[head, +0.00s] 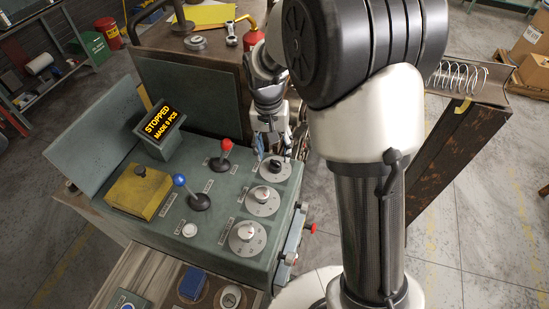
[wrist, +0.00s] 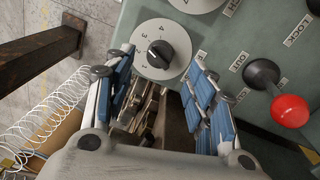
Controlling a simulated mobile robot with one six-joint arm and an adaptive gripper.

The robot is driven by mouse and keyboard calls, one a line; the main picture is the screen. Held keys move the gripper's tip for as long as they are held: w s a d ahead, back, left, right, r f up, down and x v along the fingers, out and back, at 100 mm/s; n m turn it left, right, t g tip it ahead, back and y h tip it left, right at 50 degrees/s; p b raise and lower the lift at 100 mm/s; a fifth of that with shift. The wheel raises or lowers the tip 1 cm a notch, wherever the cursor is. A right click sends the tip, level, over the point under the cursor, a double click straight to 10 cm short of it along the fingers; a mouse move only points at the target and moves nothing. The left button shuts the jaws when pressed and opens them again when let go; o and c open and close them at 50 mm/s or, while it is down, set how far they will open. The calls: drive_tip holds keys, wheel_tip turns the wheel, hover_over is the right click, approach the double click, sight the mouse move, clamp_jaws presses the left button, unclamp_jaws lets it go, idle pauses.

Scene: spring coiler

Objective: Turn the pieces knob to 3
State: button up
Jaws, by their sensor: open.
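A dial with a black knob (wrist: 159,54) and the digits 1 to 5 around it sits on the green panel, at the top centre of the wrist view. Its pale mark faces the low-number side; the exact digit is hard to tell. In the head view this dial (head: 276,172) is the farthest of three on the console's right side. My gripper (wrist: 160,72) is open, its blue-padded fingers spread to either side of the knob's line, with nothing between them. It also shows in the head view (head: 274,150), just over the dial's far edge. Contact cannot be told.
Two more dials (head: 263,201) (head: 247,237) lie nearer on the console. A red-topped lever (head: 225,150) and a blue-topped lever (head: 186,188) stand left of them. The display (head: 160,122) reads STOPPED, MADE 0 PCS.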

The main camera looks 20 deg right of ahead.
sight(272, 164)
wheel_tip(272, 164, up, 6)
drive_tip(key=shift+a+r, duration=0.2)
drive_tip(key=shift+r, duration=0.05)
drive_tip(key=shift+w, duration=0.1)
drive_tip(key=s+r+n+t+b, duration=0.1)
drive_tip(key=s+r+n+t, duration=0.1)
drive_tip(key=s+r, duration=0.75)
drive_tip(key=s+d+f+n+t+b, duration=0.1)
drive_tip(key=s+f+n+t, duration=0.1)
drive_tip(key=s, duration=1.3)
drive_tip(key=shift+f+t+y+b, duration=0.35)
drive_tip(key=shift+f+t+y, duration=0.05)
